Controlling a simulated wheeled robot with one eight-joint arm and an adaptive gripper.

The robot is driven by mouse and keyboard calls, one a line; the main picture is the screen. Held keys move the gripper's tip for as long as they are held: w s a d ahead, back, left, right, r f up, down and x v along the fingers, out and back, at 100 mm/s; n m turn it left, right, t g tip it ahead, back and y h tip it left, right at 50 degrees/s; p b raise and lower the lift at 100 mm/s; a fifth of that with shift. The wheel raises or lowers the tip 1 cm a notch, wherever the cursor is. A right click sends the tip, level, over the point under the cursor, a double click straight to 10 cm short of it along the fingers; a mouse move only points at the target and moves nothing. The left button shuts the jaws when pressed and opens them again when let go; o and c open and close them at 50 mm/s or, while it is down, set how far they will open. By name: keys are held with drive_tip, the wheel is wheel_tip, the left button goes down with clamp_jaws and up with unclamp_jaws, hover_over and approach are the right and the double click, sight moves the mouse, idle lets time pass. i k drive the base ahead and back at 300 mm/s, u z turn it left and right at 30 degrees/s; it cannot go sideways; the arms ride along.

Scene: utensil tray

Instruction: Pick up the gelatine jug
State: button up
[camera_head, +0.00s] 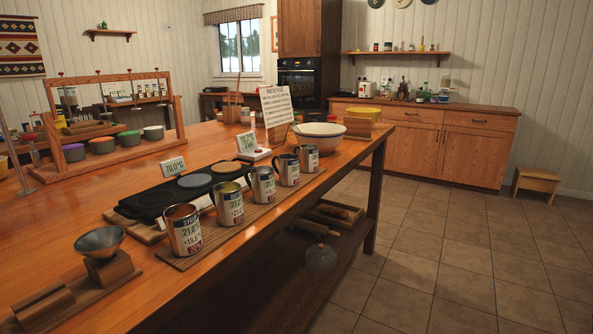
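Several metal jugs with printed labels stand upright in a row on a wooden board along the table's right edge. The nearest jug (184,232) has a label that seems to read "SYRUP" with a temperature below. Behind it are a second jug (231,205), a third jug (263,187), a fourth jug (289,171) and a far jug (309,158). Their labels are too small to tell which one is the gelatine jug. My gripper is not in view.
A dark hot plate (150,203) with round plates lies left of the jugs. A funnel on a wooden block (107,270) stands in front. A white bowl (319,137) and recipe card (276,105) stand behind. The tiled floor (440,250) right of the table is clear.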

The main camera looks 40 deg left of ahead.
sight(309, 161)
drive_tip(key=i, duration=1.85)
drive_tip(key=u, duration=3.9)
